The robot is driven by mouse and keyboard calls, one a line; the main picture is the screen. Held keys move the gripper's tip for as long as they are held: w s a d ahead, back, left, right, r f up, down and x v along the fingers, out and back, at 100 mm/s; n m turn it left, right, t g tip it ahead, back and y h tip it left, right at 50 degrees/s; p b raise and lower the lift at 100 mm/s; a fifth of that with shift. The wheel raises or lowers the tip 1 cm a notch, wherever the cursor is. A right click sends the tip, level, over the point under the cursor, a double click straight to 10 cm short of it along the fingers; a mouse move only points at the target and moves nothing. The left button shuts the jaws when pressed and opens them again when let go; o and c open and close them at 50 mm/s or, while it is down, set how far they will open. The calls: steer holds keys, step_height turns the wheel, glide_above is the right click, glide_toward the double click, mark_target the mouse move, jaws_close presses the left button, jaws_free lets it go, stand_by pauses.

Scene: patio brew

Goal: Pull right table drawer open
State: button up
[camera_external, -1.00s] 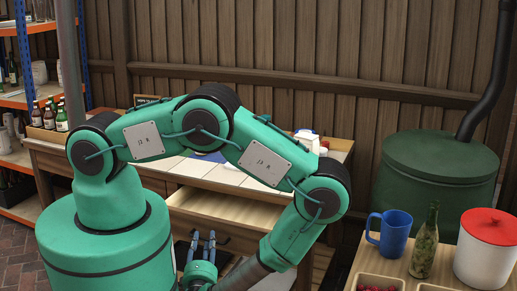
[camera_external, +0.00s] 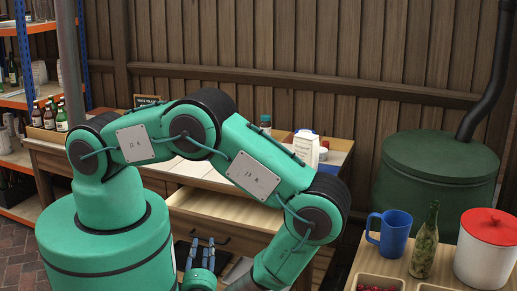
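The wooden table (camera_external: 181,178) stands against the fence, partly hidden by my arm. Its right drawer (camera_external: 232,206) is pulled out, with the pale wooden inside showing. A dark handle sits on the drawer front (camera_external: 215,240), partly hidden by my gripper. My gripper (camera_external: 202,243) is low in front of the drawer front, its blue-grey fingers pointing up and apart. Nothing shows between them. It appears clear of the handle, though the exact gap is hard to tell.
At the right, a side table holds a blue mug (camera_external: 390,234), a green bottle (camera_external: 425,240) and a red-lidded pot (camera_external: 486,249). A green barrel (camera_external: 437,172) stands behind.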

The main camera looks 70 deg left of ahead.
mark_target(205, 239)
steer(key=v, duration=0.8)
steer(key=shift+s+d, duration=0.2)
steer(key=shift+d, duration=0.15)
steer(key=shift+f, duration=0.1)
steer(key=shift+d+p, duration=0.1)
steer(key=shift+p, duration=0.35)
steer(key=p, duration=0.3)
steer(key=d+p, duration=0.1)
steer(key=p, duration=0.2)
steer(key=shift+s+d, duration=0.2)
steer(key=shift+s, duration=0.1)
steer(key=shift+f, duration=0.1)
steer(key=shift+a, duration=0.15)
steer(key=shift+x, duration=6.7)
